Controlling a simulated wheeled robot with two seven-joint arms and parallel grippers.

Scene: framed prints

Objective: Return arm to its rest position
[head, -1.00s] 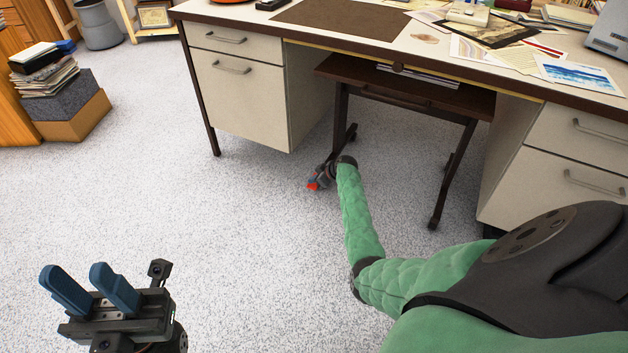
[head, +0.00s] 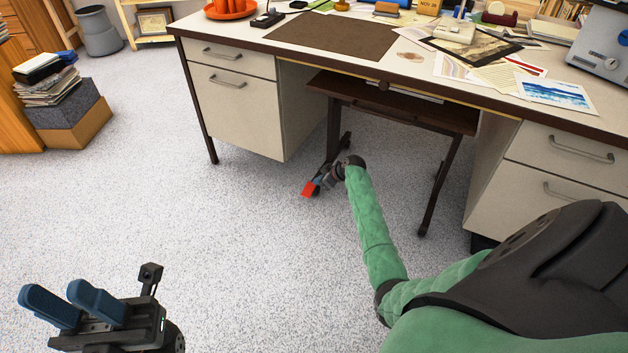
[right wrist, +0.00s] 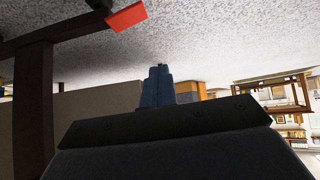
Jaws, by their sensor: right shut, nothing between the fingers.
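My right arm, in green padding, reaches down from the lower right in the head view. My right gripper (head: 320,184) is low in front of the dark stand under the desk. In the right wrist view its blue fingers (right wrist: 158,86) are together with nothing between them. My left gripper (head: 53,292) is at the lower left of the head view, its two blue fingers apart and empty above the floor. A flat red object (head: 308,188) shows beside the right gripper and also in the right wrist view (right wrist: 127,17); I cannot tell whether they touch.
The desk (head: 228,120) with drawers spans the back, with papers and a mat on top. The dark stand (head: 438,185) is under it. A stack of books and boxes (head: 62,105) and a grey bin (head: 97,30) are at the left.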

